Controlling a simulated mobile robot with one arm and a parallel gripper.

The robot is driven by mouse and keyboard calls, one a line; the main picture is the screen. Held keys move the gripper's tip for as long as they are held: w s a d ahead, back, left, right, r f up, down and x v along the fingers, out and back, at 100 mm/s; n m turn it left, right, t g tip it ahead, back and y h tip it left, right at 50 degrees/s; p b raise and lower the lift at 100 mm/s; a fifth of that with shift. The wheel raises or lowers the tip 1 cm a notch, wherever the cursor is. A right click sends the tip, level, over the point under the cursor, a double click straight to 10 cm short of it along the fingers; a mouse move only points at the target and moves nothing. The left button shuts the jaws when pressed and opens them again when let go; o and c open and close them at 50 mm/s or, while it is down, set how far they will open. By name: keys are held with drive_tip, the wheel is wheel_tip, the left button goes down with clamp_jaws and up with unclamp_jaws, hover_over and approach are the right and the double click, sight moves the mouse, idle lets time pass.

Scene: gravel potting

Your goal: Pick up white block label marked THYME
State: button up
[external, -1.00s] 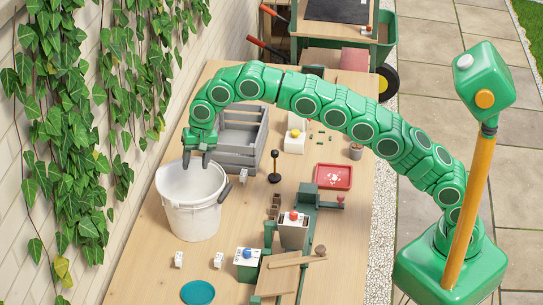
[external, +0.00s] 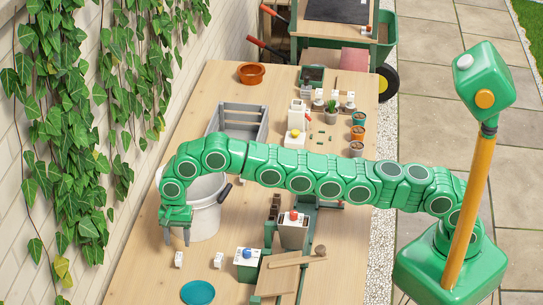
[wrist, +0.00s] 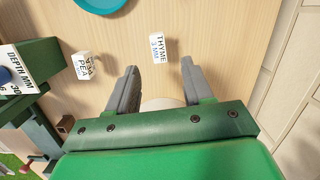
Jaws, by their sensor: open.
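The white block label marked THYME (wrist: 157,48) lies on the wooden table, its dark lettering readable in the wrist view. It sits ahead of and between the two fingers of my gripper (wrist: 159,85), apart from both. In the external view my gripper (external: 177,239) points down in front of the white bucket (external: 207,215). The THYME block (external: 179,259) is just below and beside the fingertips there. My gripper is open and empty.
A second white block, marked PEA (wrist: 82,66), lies to the left in the wrist view. A teal dish (external: 198,293) is near the table's front. Bare table lies around the THYME block.

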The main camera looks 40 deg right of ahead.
sight(179, 256)
drive_tip(key=shift+s+f, duration=0.2)
drive_tip(key=shift+f, duration=0.55)
drive_tip(key=shift+s+a+f, duration=0.15)
drive_tip(key=shift+a+f, duration=0.05)
drive_tip(key=shift+f, duration=1)
drive_tip(key=shift+s+a+f, duration=0.2)
drive_tip(key=shift+f, duration=1)
drive_tip(key=shift+s+a+f, duration=0.15)
drive_tip(key=shift+a+f, duration=0.05)
drive_tip(key=shift+f, duration=1)
drive_tip(key=shift+c, duration=0.5)
clamp_jaws()
